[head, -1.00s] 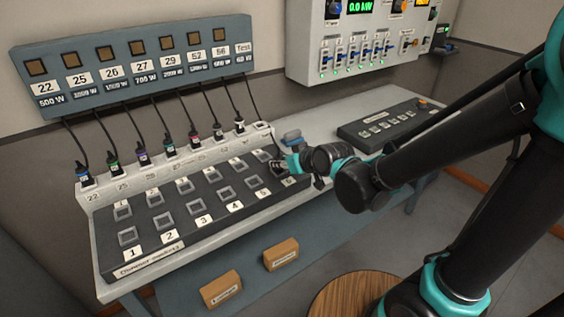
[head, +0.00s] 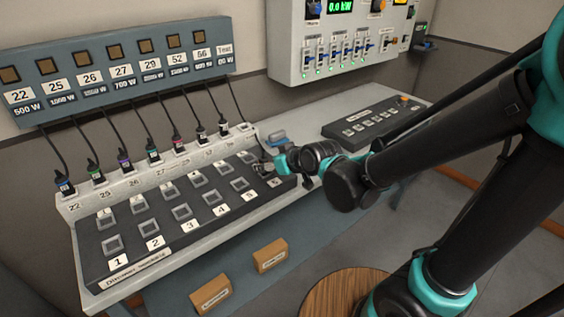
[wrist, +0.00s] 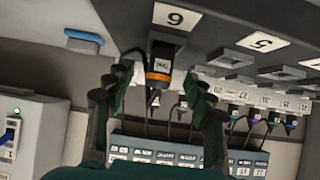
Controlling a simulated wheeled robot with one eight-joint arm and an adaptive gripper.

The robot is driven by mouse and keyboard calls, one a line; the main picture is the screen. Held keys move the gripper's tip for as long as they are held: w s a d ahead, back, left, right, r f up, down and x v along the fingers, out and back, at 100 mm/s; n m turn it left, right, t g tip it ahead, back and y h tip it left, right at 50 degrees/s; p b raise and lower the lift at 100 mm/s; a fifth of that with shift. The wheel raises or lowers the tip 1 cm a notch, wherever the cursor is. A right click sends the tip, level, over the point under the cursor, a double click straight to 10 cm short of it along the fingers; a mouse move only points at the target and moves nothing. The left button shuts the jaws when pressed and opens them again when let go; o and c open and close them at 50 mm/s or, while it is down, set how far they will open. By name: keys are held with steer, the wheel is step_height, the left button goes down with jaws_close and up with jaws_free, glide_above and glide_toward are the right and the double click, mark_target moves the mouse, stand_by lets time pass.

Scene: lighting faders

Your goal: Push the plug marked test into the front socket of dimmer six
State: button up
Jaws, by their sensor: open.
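The dimmer module (head: 130,267) is a dark sloped block with two rows of square sockets and numbered labels. In the wrist view, the plug marked test (wrist: 160,66), black with an orange band, stands beside the label six (wrist: 176,17), at the front socket of dimmer six. The plug covers that socket, so I cannot tell how deep it sits. My gripper (wrist: 160,88) is open, with one finger on each side of the plug and visible gaps. In the head view, my gripper (head: 264,167) is at the module's right end and hides the plug.
A pale strip (head: 72,209) behind the module holds several other plugs with cables from the labelled wall panel (head: 120,85). A blue-topped block (head: 276,139) and a dark fader desk (head: 365,124) stand to the right. Two wooden blocks (head: 270,255) lie in front, below the table top.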

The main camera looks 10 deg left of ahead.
steer(key=shift+v, duration=5.35)
steer(key=w+d+f+m+h, duration=0.25)
steer(key=d+f, duration=0.25)
steer(key=d, duration=0.3)
steer(key=w+d+f+m+h, duration=0.1)
steer(key=d+f+m+h, duration=0.3)
steer(key=d, duration=0.5)
steer(key=s+d+f+m+g+h, duration=0.1)
steer(key=s+d+f, duration=0.1)
steer(key=d, duration=0.4)
steer(key=s+d+f+m+g+h, duration=0.1)
steer(key=s+d+f+m+g, duration=0.1)
steer(key=d+f, duration=0.3)
steer(key=shift+s+d, duration=0.6)
steer(key=shift+d, duration=0.4)
steer(key=shift+m, duration=0.25)
steer(key=shift+c, duration=0.6)
